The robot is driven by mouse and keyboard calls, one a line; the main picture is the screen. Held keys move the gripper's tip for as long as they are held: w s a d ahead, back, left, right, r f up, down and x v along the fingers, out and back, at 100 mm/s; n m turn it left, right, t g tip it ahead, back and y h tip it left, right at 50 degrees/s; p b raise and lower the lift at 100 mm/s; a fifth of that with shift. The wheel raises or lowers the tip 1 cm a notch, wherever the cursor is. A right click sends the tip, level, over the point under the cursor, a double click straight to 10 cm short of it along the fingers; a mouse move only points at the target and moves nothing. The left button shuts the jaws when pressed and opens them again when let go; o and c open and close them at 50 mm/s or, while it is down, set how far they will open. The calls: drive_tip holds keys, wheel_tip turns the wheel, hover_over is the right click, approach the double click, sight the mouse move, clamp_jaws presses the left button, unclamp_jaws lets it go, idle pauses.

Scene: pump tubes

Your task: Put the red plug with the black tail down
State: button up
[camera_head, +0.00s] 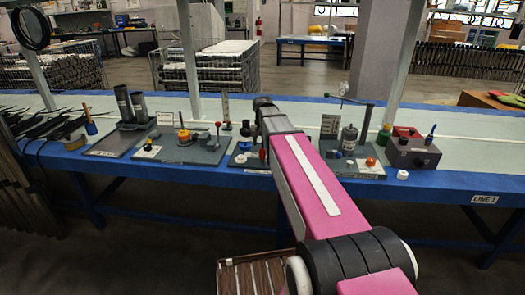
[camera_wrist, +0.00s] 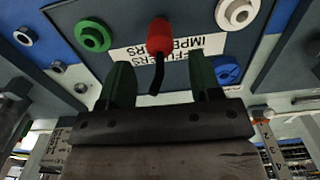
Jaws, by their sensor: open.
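The red plug with the black tail (camera_wrist: 160,37) is in the upper middle of the wrist view. Its black tail points down in the picture, towards my gripper. My gripper (camera_wrist: 161,82) is open, with one dark green finger on each side of the tail and a gap on both sides. The plug is over a dark plate (camera_wrist: 180,14) with an upside-down white label; whether it touches the plate I cannot tell. In the head view a small red spot, likely this plug (camera_head: 262,154), shows beside my arm, which hides most of the gripper.
On the plate are a green ring (camera_wrist: 92,36), a white ring (camera_wrist: 237,13) and a blue ring (camera_wrist: 228,72). In the head view, a board with an orange part (camera_head: 184,136) stands left of my arm, and a pump board (camera_head: 349,140) and grey box (camera_head: 412,153) stand right.

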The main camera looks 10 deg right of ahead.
sight(263, 148)
drive_tip(key=shift+r, duration=2.95)
